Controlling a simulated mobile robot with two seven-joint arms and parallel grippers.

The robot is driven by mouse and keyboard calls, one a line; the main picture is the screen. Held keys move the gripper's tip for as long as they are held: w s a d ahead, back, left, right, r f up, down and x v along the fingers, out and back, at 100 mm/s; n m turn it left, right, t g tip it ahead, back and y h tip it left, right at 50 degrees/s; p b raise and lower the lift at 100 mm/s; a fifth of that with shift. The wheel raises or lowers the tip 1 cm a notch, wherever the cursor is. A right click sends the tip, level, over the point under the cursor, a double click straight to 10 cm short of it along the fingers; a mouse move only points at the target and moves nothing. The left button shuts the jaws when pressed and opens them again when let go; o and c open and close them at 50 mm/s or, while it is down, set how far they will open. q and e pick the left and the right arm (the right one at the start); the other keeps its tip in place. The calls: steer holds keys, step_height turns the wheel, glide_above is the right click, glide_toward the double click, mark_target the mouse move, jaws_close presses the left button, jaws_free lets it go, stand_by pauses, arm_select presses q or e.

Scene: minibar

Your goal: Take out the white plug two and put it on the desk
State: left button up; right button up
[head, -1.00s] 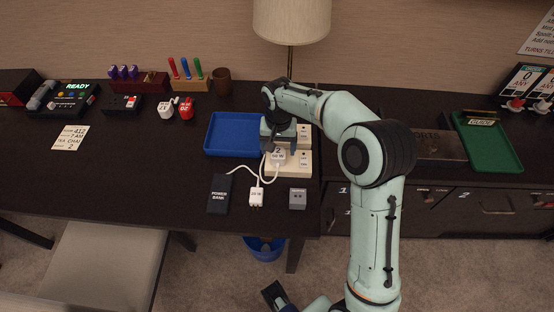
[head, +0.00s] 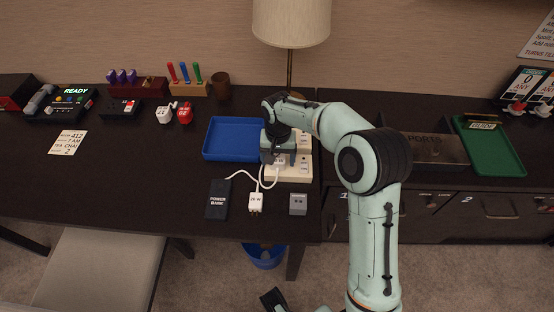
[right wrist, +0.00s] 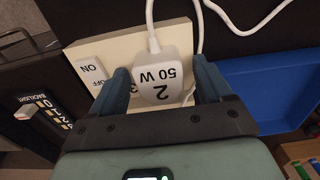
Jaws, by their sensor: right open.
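The white plug two (right wrist: 160,76), marked "2" and "50 W", sits on a cream power strip (right wrist: 127,47) with its white cable attached. In the right wrist view the plug is between the two fingers of my right gripper (right wrist: 162,88), which is open. In the head view my right gripper (head: 277,158) is over the power strip (head: 290,174), and the plug (head: 279,161) is mostly hidden by it. The dark desk (head: 130,190) carries the strip. A dark part at the bottom edge may be my left gripper (head: 273,299); its jaws are unclear.
A blue tray (head: 225,139) stands left of the strip. A black power bank (head: 218,200), another white plug (head: 256,202) and a grey block (head: 298,204) lie in front. The desk's left middle is clear. A lamp (head: 290,22) stands behind.

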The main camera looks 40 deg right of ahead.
mark_target(278, 157)
stand_by(0.8)
steer(key=c, duration=1.4)
steer(key=shift+r+p, duration=2.6)
steer(key=shift+r, duration=0.45)
